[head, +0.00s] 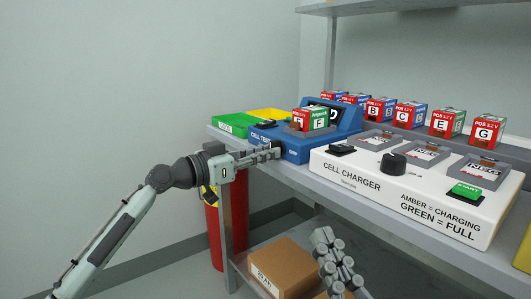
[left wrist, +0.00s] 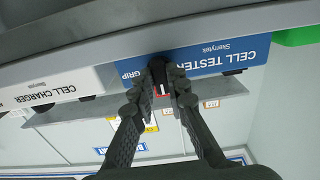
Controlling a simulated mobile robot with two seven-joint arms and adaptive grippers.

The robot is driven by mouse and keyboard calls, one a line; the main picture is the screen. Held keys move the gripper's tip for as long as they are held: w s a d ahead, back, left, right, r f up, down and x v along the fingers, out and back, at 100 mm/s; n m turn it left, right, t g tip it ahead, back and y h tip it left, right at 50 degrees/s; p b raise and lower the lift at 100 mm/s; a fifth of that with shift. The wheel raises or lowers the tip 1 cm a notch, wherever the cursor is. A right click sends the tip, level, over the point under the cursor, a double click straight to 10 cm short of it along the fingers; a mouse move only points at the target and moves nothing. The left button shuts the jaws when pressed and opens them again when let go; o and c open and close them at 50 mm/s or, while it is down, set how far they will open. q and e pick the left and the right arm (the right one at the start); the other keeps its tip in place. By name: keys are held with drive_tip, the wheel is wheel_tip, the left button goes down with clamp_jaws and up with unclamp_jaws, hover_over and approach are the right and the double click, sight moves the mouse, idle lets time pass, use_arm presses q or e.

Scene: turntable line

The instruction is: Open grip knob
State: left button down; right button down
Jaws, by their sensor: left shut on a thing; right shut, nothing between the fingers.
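The blue cell tester (head: 305,150) stands at the left end of the bench, with a GRIP label on its front. My left gripper (head: 274,151) reaches its front face from the left, beside that label. In the left wrist view the fingers (left wrist: 167,72) are shut at the tester's front (left wrist: 215,62), beside the word GRIP. The grip knob is mostly hidden between them, so its turn cannot be told. A red and green cell F (head: 310,120) sits on top of the tester. My right gripper (head: 338,262) is shut and empty, low in front of the bench.
The white cell charger (head: 350,176) with a dark knob (head: 393,164) and green START button (head: 466,191) stands right of the tester. Several cells (head: 410,115) line up behind. Green (head: 235,124) and yellow trays lie at left. A cardboard box (head: 282,265) sits on the lower shelf.

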use_arm(q)
drive_tip(key=c, duration=1.8)
unclamp_jaws()
drive_tip(key=shift+a, duration=0.1)
drive_tip(key=v, duration=1.2)
